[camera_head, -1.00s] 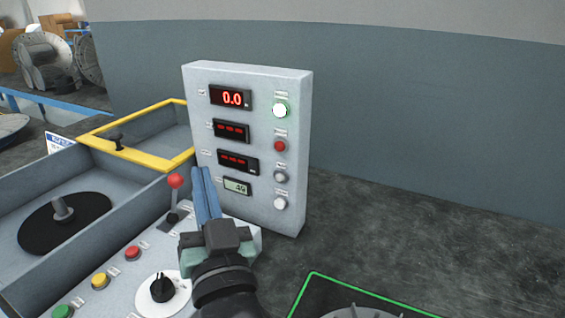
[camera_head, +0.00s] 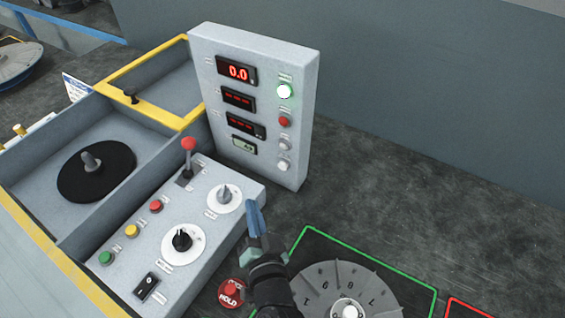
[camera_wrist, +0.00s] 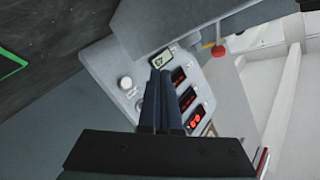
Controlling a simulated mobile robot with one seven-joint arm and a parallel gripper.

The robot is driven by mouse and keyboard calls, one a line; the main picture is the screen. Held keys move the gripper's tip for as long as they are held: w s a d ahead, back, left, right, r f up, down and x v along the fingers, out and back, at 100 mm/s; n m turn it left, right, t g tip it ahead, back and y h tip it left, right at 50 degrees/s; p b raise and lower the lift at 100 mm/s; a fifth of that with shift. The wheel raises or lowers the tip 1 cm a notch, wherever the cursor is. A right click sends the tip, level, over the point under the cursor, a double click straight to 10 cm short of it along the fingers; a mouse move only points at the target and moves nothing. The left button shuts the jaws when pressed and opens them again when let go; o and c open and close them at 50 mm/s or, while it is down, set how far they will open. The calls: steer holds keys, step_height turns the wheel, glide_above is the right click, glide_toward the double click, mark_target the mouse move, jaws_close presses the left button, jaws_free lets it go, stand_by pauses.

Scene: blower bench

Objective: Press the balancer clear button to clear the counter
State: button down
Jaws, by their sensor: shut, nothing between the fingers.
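My gripper (camera_head: 254,207) is shut and empty, in front of and below the panel, apart from the buttons. In the wrist view, its fingers (camera_wrist: 161,78) overlap the panel (camera_wrist: 105,62), with a pale button (camera_wrist: 125,83) to their left.
A sloped control box (camera_head: 215,235) with a red-knobbed lever (camera_head: 188,144), dials and coloured buttons lies left of my gripper. A red hold button (camera_head: 230,291) and a numbered finned rotor (camera_head: 325,285) are near the front. The dark bench right of the panel is clear.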

steer(key=w+d+b, duration=0.1)
steer(key=w, duration=0.1)
steer(key=w+d+b, duration=0.1)
steer(key=w+d, duration=0.1)
steer(key=w+d+b, duration=0.1)
steer(key=w, duration=0.1)
steer(key=shift+d+b, duration=0.2)
steer(key=shift+b, duration=0.1)
steer(key=shift+w+d, duration=0.45)
steer(key=shift+w, duration=0.2)
steer(key=shift+b, duration=0.4)
stand_by(1.0)
steer(key=shift+w+d, duration=0.25)
steer(key=shift+w, duration=0.05)
steer(key=shift+w+d+b, duration=0.2)
steer(key=shift+w+b, duration=0.1)
steer(key=shift+b, duration=0.2)
stand_by(0.5)
steer(key=shift+r, duration=0.1)
steer(key=shift+s+a+p, duration=0.3)
steer(key=shift+s+a, duration=0.15)
steer(key=shift+s, duration=0.2)
steer(key=shift+s+a+p, duration=0.6)
steer(key=shift+s+a, duration=0.15)
steer(key=shift+s, duration=0.25)
steer(key=shift+s+a+p, duration=0.55)
steer(key=shift+s+a, duration=0.2)
steer(key=shift+s, duration=0.25)
